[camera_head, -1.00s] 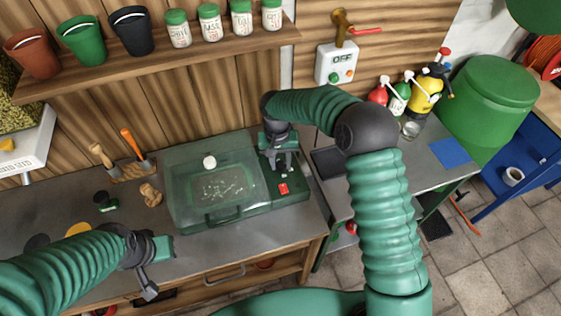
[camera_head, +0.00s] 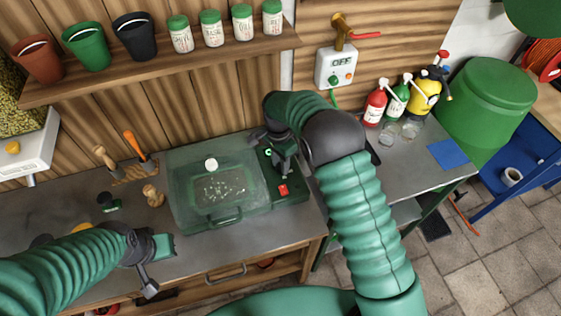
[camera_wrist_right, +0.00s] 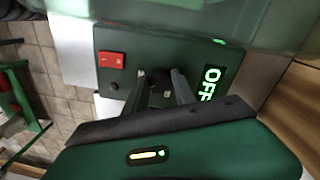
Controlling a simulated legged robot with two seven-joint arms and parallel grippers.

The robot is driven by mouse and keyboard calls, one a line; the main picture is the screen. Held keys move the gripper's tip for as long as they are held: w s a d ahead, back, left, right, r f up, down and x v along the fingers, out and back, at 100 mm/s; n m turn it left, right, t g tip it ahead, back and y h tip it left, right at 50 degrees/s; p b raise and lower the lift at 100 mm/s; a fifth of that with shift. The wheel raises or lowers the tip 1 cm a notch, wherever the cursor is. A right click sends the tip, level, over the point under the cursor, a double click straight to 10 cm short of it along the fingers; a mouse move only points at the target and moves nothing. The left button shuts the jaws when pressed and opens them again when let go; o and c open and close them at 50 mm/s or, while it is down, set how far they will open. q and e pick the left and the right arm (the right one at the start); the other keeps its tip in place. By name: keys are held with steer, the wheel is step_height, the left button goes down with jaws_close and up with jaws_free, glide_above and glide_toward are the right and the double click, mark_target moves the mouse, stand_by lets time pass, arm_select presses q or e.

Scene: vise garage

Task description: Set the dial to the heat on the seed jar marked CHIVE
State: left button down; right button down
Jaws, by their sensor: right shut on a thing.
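The green propagator (camera_head: 205,229) with a clear lid stands on the bench. Its control panel at the right end carries a red switch (camera_head: 283,190). In the wrist view the switch (camera_wrist_right: 112,60) and a lit display (camera_wrist_right: 210,83) reading OFF flank the dark dial (camera_wrist_right: 158,79). My right gripper (camera_head: 284,169) is on this panel, its fingers (camera_wrist_right: 163,90) shut on the dial and partly hiding it. Several green-capped seed jars (camera_head: 211,30) stand on the shelf; their handwritten labels are too small to read surely. My left gripper (camera_head: 157,268) is over the front left bench, away from the propagator.
Flower pots (camera_head: 87,46) share the shelf (camera_head: 160,64). Hand tools (camera_head: 137,150) and a wooden figure (camera_head: 153,195) are left of the propagator. Spray bottles (camera_head: 398,98) and glass jars (camera_head: 390,133) stand on the right table.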

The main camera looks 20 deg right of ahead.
steer(key=m+p, duration=0.1)
steer(key=m, duration=0.5)
steer(key=shift+w+m+y+p, duration=0.15)
steer(key=shift+m+y+p, duration=0.15)
steer(key=shift+p, duration=0.05)
stand_by(0.4)
steer(key=c, duration=1.4)
jaws_free()
steer(key=o, duration=0.4)
steer(key=shift+c, duration=0.2)
step_height(320, 180, up, 17)
steer(key=w+b, duration=0.1)
steer(key=shift+f, duration=0.15)
